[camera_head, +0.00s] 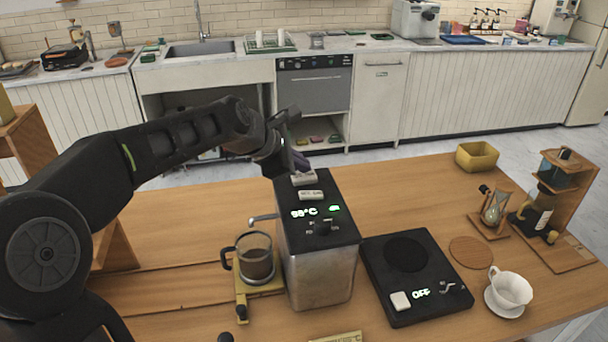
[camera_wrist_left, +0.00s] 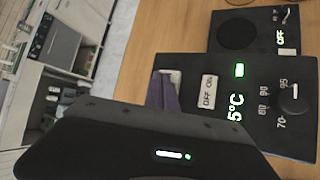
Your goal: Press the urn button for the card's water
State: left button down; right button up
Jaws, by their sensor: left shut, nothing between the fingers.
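The steel urn (camera_head: 318,275) stands mid-table with a black top, which also shows in the left wrist view (camera_wrist_left: 262,125). The top carries a green °C reading, a lit green mark, a dial (camera_wrist_left: 295,97), an OFF/ON switch (camera_wrist_left: 208,92) and a white button (camera_head: 304,179) at the back. My left gripper (camera_head: 300,163) is shut and empty, pointing down at this button. In the left wrist view its purple fingertips (camera_wrist_left: 164,88) overlap the button (camera_wrist_left: 172,74); I cannot tell whether they touch. A yellow card-like piece (camera_head: 340,338) is cut off at the bottom edge; its text is unreadable.
A glass jug (camera_head: 255,262) with dark contents stands under the spout on a yellow stand. Wood behind the scale is clear.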

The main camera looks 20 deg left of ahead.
aim_at(301, 176)
pick_arm(q)
jog(key=shift+f+b, duration=0.35)
jog(key=shift+f, duration=0.2)
dwell(0.4)
jog(key=shift+r, duration=0.1)
jog(key=shift+r+p, duration=0.95)
jog(key=shift+p, duration=0.15)
notch_tip(301, 176, up, 5)
jog(key=p, duration=0.5)
dwell(0.7)
